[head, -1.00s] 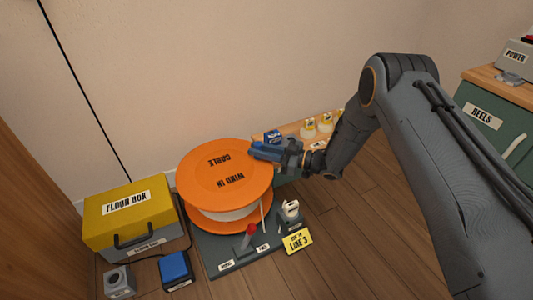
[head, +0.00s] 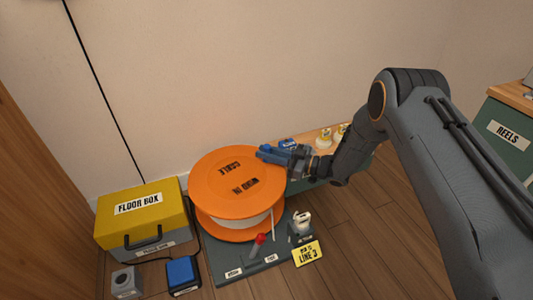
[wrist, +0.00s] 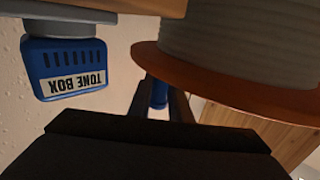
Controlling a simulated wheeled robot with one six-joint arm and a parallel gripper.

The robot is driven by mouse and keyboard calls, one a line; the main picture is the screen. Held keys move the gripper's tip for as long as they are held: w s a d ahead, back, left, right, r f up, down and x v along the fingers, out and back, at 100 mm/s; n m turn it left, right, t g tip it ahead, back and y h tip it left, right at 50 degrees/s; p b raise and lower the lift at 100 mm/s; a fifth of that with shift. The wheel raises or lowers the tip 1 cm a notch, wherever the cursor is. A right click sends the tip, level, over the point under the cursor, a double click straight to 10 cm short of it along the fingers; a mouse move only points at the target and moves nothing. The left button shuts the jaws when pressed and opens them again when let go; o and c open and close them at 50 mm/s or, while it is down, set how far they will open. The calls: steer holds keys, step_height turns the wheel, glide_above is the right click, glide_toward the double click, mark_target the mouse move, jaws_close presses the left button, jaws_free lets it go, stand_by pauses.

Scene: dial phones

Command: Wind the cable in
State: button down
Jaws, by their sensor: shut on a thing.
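The orange cable reel (head: 225,205) lies flat on a grey base and reads "WIND IN CABLE" upside down from here. Pale cable is wound on its drum, under the top disc; the drum (wrist: 235,30) and orange disc (wrist: 190,75) show in the wrist view. My gripper (head: 266,153) is at the reel's far right rim. In the wrist view, its dark fingers are shut on a blue peg (wrist: 159,95) beside the disc. The peg's joint to the reel is hidden.
A red-topped lever (head: 259,240), a white plug-like part (head: 302,218) and a yellow "LINE 3" sign (head: 307,254) are in front. A yellow floor box (head: 140,204) is left. The blue tone box (wrist: 68,70) is near my gripper. Floor at right is clear.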

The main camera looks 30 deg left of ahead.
steer(key=c, duration=1.6)
jaws_free()
steer(key=shift+w+d, duration=0.1)
steer(key=shift+c, duration=0.2)
steer(key=shift+w+d+p, duration=0.2)
steer(key=shift+d+p, duration=0.6)
steer(key=shift+d, duration=1.15)
steer(key=shift+w+d+p, duration=0.15)
steer(key=shift+d+p, duration=0.6)
steer(key=shift+d, duration=1.15)
steer(key=shift+c, duration=0.2)
